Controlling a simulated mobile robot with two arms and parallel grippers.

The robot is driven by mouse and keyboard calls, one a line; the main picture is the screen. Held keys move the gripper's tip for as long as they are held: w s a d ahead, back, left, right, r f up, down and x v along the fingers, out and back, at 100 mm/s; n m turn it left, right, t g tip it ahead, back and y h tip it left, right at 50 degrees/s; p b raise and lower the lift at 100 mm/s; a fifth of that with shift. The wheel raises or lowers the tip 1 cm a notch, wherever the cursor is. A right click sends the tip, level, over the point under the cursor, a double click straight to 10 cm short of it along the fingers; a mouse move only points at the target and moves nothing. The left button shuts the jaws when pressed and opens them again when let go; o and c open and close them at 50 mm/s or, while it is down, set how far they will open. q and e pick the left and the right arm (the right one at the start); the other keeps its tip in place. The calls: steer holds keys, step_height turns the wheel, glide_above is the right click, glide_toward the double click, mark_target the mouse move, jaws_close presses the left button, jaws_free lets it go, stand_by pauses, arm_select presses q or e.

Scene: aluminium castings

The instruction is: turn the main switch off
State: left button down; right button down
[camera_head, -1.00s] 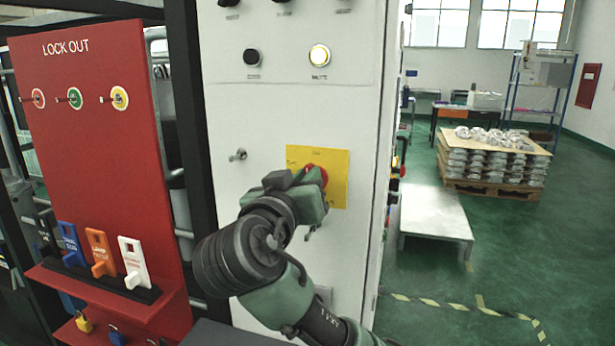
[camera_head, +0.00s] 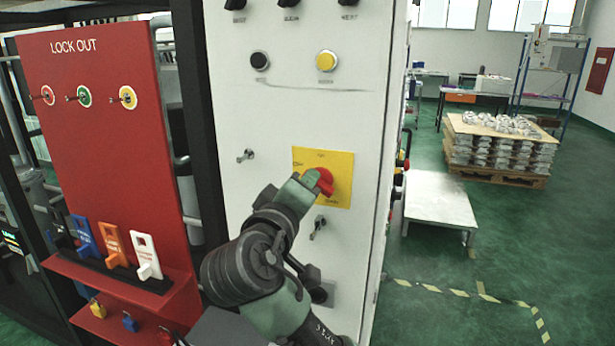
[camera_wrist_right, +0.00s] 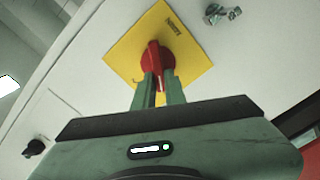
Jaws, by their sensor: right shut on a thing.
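The main switch is a red rotary knob (camera_head: 325,181) on a yellow plate (camera_head: 341,164), set in the white cabinet front. The knob also shows in the right wrist view (camera_wrist_right: 157,54), on the tilted yellow plate (camera_wrist_right: 190,50). My right gripper (camera_head: 309,183) reaches the knob from the lower left. In the right wrist view its two green fingers (camera_wrist_right: 158,84) are shut on the knob's red grip, one on each side. The fingers hide part of the knob and plate. My left gripper is not in view.
Above the plate are a black button (camera_head: 260,60) and a yellow, unlit-looking lamp button (camera_head: 326,60). Key switches (camera_head: 246,156) sit nearby. A red lock-out board (camera_head: 110,130) with tags stands left. Stacked castings (camera_head: 495,150) and open green floor lie right.

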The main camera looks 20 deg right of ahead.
steer(key=shift+n, duration=0.3)
steer(key=c, duration=1.5)
jaws_free()
steer(key=shift+o, duration=0.2)
steer(key=b+v, duration=0.2)
steer(key=v, duration=0.5)
steer(key=shift+s+a+b, duration=0.3)
steer(key=shift+f, duration=0.15)
